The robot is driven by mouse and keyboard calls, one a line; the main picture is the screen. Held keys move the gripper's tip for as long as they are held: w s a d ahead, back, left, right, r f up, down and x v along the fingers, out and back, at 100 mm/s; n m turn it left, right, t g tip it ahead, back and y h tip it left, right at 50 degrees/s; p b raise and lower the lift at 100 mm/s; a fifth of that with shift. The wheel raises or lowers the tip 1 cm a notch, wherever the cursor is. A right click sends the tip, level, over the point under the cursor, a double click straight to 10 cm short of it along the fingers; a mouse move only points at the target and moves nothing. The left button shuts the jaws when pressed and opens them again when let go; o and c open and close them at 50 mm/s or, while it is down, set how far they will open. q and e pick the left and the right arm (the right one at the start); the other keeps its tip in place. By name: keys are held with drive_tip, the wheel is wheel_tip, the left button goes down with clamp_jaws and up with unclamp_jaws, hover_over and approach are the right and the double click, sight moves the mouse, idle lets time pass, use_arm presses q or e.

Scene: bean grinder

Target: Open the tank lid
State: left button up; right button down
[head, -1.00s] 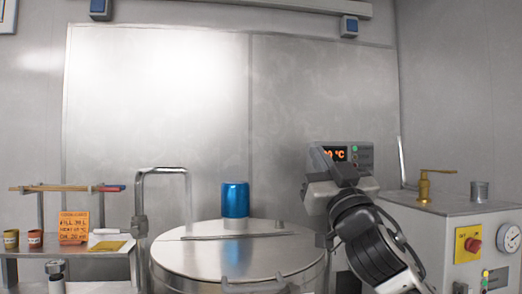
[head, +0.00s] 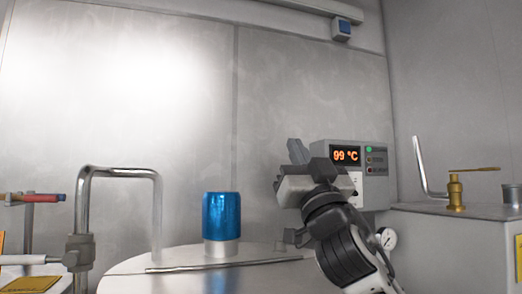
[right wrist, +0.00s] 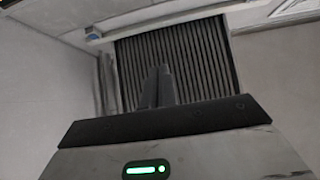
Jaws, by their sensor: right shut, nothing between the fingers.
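The tank's round metal lid (head: 130,268) shows low in the head view, cut off by the bottom edge. It looks flat and closed. A blue cylinder (head: 221,216) stands upright on it, and a thin metal rod (head: 228,265) lies across its top. My right gripper (head: 297,150) is raised to the right of the blue cylinder, apart from it, with its fingers pointing up. In the right wrist view its fingers (right wrist: 158,86) are together and empty, in front of a dark slatted panel. My left gripper is not in view. The lid's front edge is hidden.
A bent metal pipe (head: 120,172) rises left of the lid. A control box (head: 348,157) reading 99 °C stands behind my right gripper. A grey cabinet (head: 455,228) with a brass valve (head: 455,192) is at the right.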

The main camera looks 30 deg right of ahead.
drive_tip(key=w+d+r+p, duration=0.2)
drive_tip(key=w+r, duration=0.4)
drive_tip(key=w, duration=0.5)
drive_tip(key=shift+d+r+p, duration=0.25)
drive_tip(key=shift+r+p, duration=0.05)
drive_tip(key=shift+p, duration=0.6)
drive_tip(key=shift+f, duration=0.15)
idle(0.5)
